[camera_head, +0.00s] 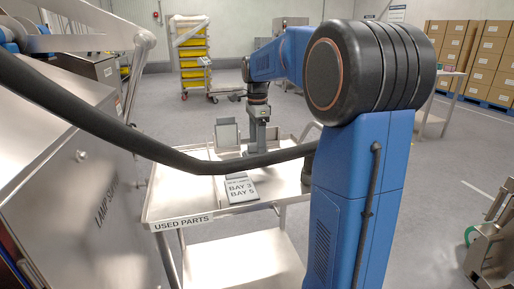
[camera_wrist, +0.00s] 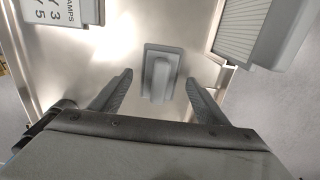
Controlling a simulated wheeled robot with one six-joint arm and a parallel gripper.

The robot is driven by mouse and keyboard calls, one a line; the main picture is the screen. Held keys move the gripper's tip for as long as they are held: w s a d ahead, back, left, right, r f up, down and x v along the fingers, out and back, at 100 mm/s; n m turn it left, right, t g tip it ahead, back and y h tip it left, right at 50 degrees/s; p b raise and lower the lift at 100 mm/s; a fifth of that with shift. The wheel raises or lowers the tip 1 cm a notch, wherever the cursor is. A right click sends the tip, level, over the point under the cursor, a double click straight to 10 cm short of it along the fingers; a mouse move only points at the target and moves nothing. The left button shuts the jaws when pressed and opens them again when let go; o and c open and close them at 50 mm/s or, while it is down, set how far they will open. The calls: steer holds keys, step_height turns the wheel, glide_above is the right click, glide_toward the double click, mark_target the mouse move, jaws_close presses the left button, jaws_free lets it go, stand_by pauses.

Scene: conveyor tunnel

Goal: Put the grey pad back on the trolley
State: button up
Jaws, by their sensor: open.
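The grey pad (camera_wrist: 149,53), a small flat plate with a raised block on it, shows in the wrist view against the metal top of the trolley (camera_wrist: 112,60). It appears to lie on that top. My gripper (camera_wrist: 158,84) is open, with one finger to each side of the raised block and clear gaps on both sides. In the head view my gripper (camera_head: 258,146) points down over the trolley (camera_head: 178,212), labelled "USED PARTS". I cannot make out the pad there; the gripper and a dark hose cover that area.
A lettered sign block (camera_head: 241,189) lies on the trolley's near part. A grey box with a ribbed face (camera_wrist: 243,28) stands close to the gripper's right in the wrist view. A metal cabinet (camera_head: 85,190) flanks the trolley at left. A rack of yellow bins (camera_head: 193,50) stands behind.

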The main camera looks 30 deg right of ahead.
step_height(320, 180, up, 11)
steer(key=shift+f, duration=0.2)
stand_by(0.6)
